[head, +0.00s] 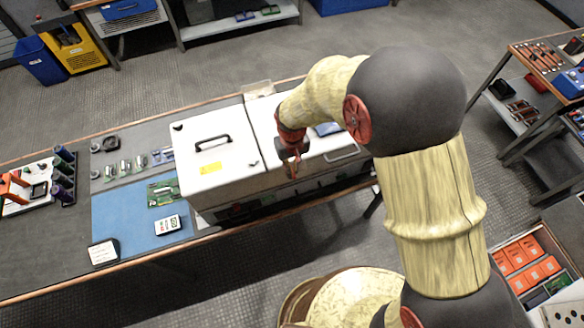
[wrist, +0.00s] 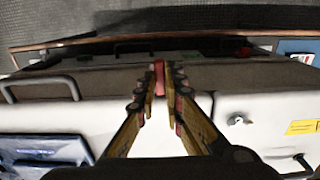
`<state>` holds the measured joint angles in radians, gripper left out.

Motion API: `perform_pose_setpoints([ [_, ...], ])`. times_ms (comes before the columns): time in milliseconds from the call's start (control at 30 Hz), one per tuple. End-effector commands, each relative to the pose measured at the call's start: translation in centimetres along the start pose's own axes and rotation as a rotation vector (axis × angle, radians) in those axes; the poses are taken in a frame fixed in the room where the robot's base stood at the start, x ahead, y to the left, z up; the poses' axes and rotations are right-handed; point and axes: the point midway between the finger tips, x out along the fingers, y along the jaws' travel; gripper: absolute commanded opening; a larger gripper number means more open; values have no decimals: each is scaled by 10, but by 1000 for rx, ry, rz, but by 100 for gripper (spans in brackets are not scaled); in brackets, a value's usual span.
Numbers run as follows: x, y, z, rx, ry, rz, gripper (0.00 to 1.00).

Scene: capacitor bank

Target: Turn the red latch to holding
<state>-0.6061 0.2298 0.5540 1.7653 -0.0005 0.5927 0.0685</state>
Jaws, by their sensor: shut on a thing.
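My gripper (head: 292,168) is at the front edge of the white cabinet's top, right of its middle seam in the head view. In the wrist view my gripper (wrist: 160,92) has its two fingers closed around the narrow red latch (wrist: 159,74). The latch's upper part shows between and beyond the fingertips; its lower part is hidden by the fingers. In the head view the fingers and arm hide most of it, so its angle is hard to tell. The white cabinet (head: 212,172) stands on the workbench; any markings near the latch are not readable.
A black handle (head: 212,143) and a yellow label (head: 210,168) are on the cabinet's left part. A metal handle (head: 342,154) is on its right part. A smaller red part (head: 236,207) shows on the front. A blue mat (head: 130,220) lies left on the bench.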

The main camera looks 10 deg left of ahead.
Motion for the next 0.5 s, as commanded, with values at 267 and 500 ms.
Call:
perform_pose_setpoints([
  [267, -1, 0, -1, 3, 3, -1, 0],
  [500, -1, 0, -1, 2, 2, 0, 17],
])
